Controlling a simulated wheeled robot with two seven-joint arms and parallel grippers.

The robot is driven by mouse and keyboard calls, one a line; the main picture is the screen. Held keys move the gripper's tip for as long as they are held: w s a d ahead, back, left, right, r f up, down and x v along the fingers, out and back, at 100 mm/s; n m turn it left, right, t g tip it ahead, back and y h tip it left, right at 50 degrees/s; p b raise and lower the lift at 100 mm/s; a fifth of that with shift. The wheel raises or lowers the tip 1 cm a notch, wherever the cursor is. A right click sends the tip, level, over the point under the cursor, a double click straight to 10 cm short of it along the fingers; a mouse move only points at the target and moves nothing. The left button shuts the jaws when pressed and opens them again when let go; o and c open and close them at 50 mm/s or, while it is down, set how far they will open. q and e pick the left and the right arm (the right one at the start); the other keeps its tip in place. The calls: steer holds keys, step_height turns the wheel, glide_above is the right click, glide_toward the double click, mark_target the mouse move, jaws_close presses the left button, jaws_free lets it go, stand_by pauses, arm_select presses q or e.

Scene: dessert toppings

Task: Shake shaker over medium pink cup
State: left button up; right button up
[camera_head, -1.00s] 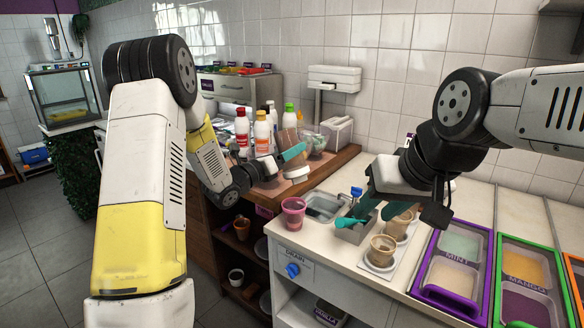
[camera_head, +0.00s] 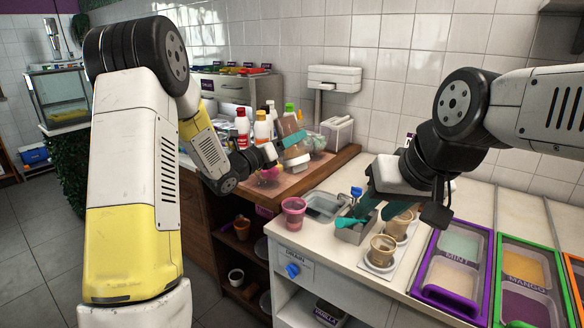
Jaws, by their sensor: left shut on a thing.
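My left gripper (camera_head: 290,139), with teal fingers, is shut on a shaker (camera_head: 291,126). A pink cup (camera_head: 293,213) stands upright on the white counter's left end, below and apart from the shaker. My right gripper (camera_head: 366,207) is by a metal bin (camera_head: 352,234); its jaw opening is unclear.
Several bottles (camera_head: 243,129) stand behind my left gripper. A sink basin (camera_head: 323,204) lies right of the pink cup. Brown cups (camera_head: 382,250) stand on a white tray near my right gripper. Purple- and green-framed tubs (camera_head: 456,245) fill the right side.

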mark_target(289, 163)
arm_select(q)
step_height(289, 163, down, 8)
stand_by(0.4)
steer(key=shift+r, duration=0.1)
stand_by(1.0)
